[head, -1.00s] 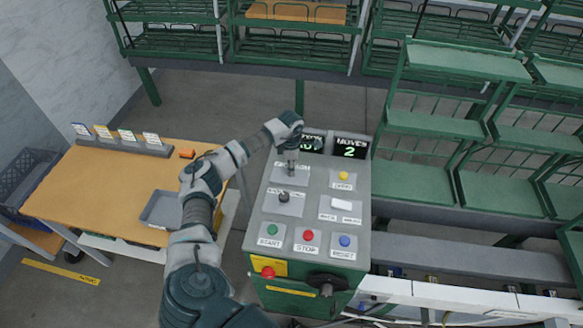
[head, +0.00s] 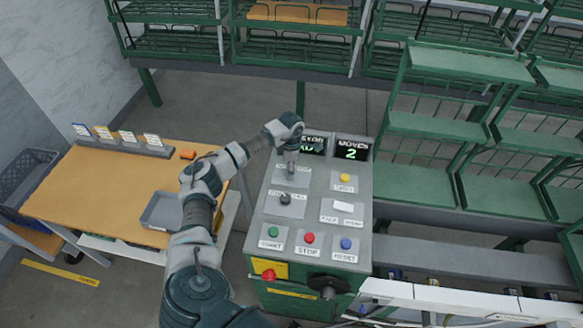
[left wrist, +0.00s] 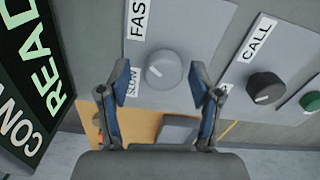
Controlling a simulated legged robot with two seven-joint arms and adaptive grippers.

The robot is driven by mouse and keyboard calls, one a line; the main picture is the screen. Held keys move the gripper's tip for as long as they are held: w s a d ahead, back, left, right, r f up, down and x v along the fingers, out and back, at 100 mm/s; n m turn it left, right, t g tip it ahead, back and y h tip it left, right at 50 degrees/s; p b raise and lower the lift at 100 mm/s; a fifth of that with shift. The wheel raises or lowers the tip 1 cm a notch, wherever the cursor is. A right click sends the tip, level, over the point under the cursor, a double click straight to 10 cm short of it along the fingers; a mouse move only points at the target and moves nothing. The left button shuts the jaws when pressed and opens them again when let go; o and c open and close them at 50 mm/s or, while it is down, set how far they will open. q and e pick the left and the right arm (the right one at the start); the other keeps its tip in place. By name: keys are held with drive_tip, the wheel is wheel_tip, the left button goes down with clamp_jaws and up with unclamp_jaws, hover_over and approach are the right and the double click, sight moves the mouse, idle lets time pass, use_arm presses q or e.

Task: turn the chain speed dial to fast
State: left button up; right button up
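The grey speed dial (left wrist: 163,69) sits on its plate in the left wrist view, beside a FAST label (left wrist: 139,16) and a SLOW label (left wrist: 133,82). A pale mark on the dial points toward the SLOW side. My left gripper (left wrist: 160,98) is open, with one finger on each side of the dial in the picture; I cannot tell whether they touch it. In the head view my left gripper (head: 291,170) points down over the upper left of the control panel (head: 318,180) and hides the dial. My right gripper is not in view.
A black knob (head: 284,198) with a CALL label stands just in front on the panel. Green (head: 273,232), red (head: 309,238), blue (head: 346,244) and yellow (head: 345,178) buttons and a white switch (head: 343,206) are nearby. Two displays (head: 352,149) stand at the back.

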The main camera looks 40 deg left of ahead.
use_arm(q)
wheel_tip(320, 180, up, 12)
idle(0.5)
idle(0.4)
